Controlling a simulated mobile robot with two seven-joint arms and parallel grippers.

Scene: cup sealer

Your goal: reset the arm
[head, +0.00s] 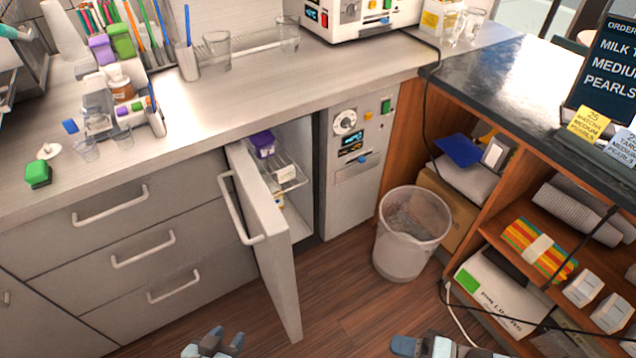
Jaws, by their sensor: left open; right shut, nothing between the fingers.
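My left gripper (215,343) shows at the bottom edge, left of centre, in the head view. It is open and empty, over the floor in front of the drawers. My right gripper (405,346) shows at the bottom edge, right of centre. Its fingers are shut with nothing between them, over the wooden floor. Both grippers are apart from the furniture and hold nothing. Most of both arms is outside the view.
A cabinet door (268,240) stands open toward me, between the drawers (130,250) and the control panel (352,160). A clear bin (410,235) stands on the floor. Open shelves (500,235) are at right. Cups and bottles crowd the counter (210,110). Floor (350,310) between my grippers is clear.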

